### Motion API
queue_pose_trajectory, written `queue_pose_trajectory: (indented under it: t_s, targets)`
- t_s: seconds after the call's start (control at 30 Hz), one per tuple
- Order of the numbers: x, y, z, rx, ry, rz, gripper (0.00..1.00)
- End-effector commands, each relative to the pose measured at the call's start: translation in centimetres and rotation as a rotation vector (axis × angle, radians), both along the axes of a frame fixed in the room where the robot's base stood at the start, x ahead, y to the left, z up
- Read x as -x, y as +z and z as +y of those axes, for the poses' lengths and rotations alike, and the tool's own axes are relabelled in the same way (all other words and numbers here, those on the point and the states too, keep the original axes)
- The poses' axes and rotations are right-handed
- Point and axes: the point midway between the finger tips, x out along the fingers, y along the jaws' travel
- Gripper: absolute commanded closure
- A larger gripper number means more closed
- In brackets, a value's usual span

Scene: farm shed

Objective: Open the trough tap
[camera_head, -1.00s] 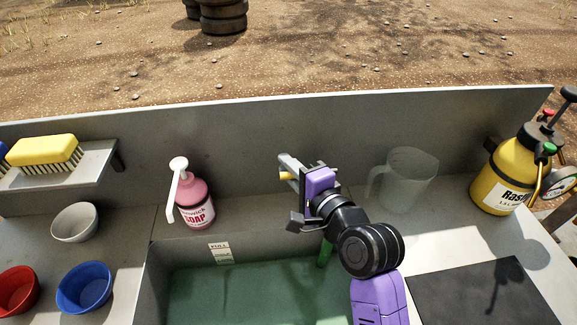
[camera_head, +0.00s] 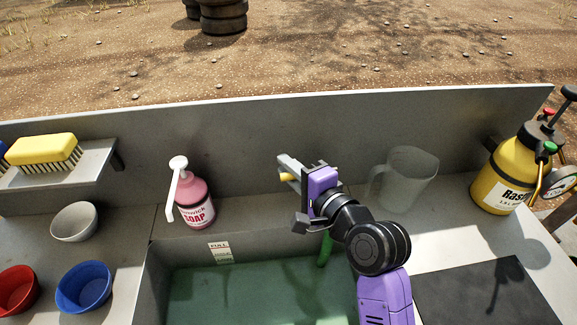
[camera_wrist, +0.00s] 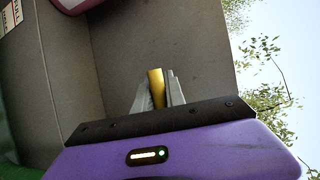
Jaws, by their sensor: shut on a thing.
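A yellow, brass-like tap lever (camera_head: 287,177) shows at my fingertips, in front of the grey back wall of the trough. My gripper (camera_head: 286,169) is shut on it. In the wrist view the yellow lever (camera_wrist: 157,88) stands between the two grey fingers of my gripper (camera_wrist: 158,92). The rest of the tap is hidden behind my gripper and wrist. A short green piece (camera_head: 325,249), perhaps a hose or spout, hangs below my wrist over the basin. The trough (camera_head: 157,270) holds greenish water.
A pink soap bottle (camera_head: 194,205) stands left of my gripper, and a clear jug (camera_head: 408,180) close on its right. A yellow sprayer (camera_head: 503,180) stands far right. Bowls and a shelf (camera_head: 90,168) with a yellow brush (camera_head: 42,149) are left. A dark mat (camera_head: 475,292) lies front right.

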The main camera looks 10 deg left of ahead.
Motion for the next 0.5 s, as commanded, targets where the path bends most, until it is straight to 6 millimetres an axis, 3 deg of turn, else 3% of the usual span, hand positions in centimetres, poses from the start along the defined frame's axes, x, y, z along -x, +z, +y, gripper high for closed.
queue_pose_trajectory:
  t_s: [0.5]
  targets:
    - [2.0, -0.3, -0.4, 0.001, 0.226, 0.002, 1.00]
